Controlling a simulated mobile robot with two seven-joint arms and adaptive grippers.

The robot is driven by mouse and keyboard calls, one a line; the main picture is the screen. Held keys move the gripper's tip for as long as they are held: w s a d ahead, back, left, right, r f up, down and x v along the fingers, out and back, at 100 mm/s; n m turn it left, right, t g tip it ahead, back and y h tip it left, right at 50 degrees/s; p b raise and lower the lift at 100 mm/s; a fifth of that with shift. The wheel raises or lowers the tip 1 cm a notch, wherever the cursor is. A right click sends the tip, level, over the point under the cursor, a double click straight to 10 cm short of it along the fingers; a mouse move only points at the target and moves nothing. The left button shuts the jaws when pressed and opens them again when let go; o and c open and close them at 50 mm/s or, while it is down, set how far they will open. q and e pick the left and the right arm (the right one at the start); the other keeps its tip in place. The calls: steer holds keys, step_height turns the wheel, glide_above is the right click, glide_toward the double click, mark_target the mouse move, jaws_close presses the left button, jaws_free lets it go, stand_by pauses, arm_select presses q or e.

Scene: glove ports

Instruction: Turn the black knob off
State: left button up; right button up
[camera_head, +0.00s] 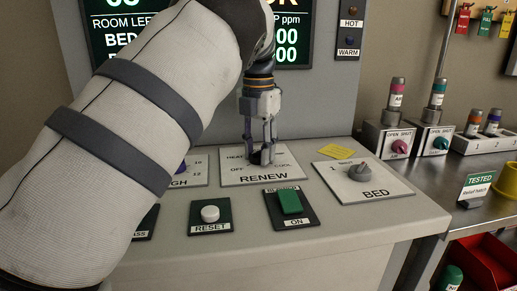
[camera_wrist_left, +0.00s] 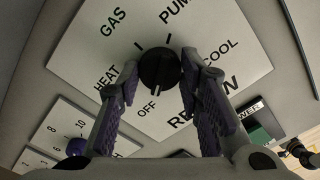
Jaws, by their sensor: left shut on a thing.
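The black knob (camera_wrist_left: 160,68) sits on the white RENEW plate (camera_wrist_left: 88,48), among the labels GAS, HEAT, OFF, COOL and a partly cut one starting PUM. A pale mark shows on the knob's edge on the OFF side. My left gripper (camera_wrist_left: 160,76) has a finger on each side of the knob and is shut on it. In the head view my left gripper (camera_head: 262,152) points down at the RENEW plate (camera_head: 285,178), and its fingers partly hide the knob. My right gripper is not in view.
Right of the RENEW plate is a grey BED knob (camera_head: 359,172) and a yellow note (camera_head: 336,152). In front are a green switch (camera_head: 290,202) and a white RESET button (camera_head: 210,214). A purple knob (camera_wrist_left: 77,147) is close by on the left.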

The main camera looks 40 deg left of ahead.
mark_target(259, 151)
arm_select(q)
steer(key=shift+f, duration=0.1)
steer(key=o, duration=1.2)
steer(key=shift+r, duration=6.05)
